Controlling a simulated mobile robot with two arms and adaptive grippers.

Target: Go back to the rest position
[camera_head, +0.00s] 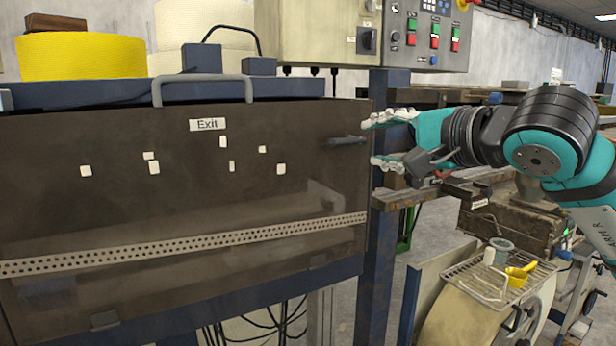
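My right gripper (372,143) comes in from the right, with its teal and grey fingers spread apart, one above the other. It is open and nothing shows between the fingers. Its fingertips point left at the right edge of a large dark panel (120,215) marked "Exit". A short dark handle (345,141) on that panel lies just left of the fingertips. I cannot tell whether they touch it. My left gripper is not in view.
A blue post (377,250) stands below my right gripper. A control box (436,40) with coloured buttons is above it. A yellow roll (80,57) sits on the machine's top at left. A wire rack (475,278) with a yellow scoop (520,273) is at lower right.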

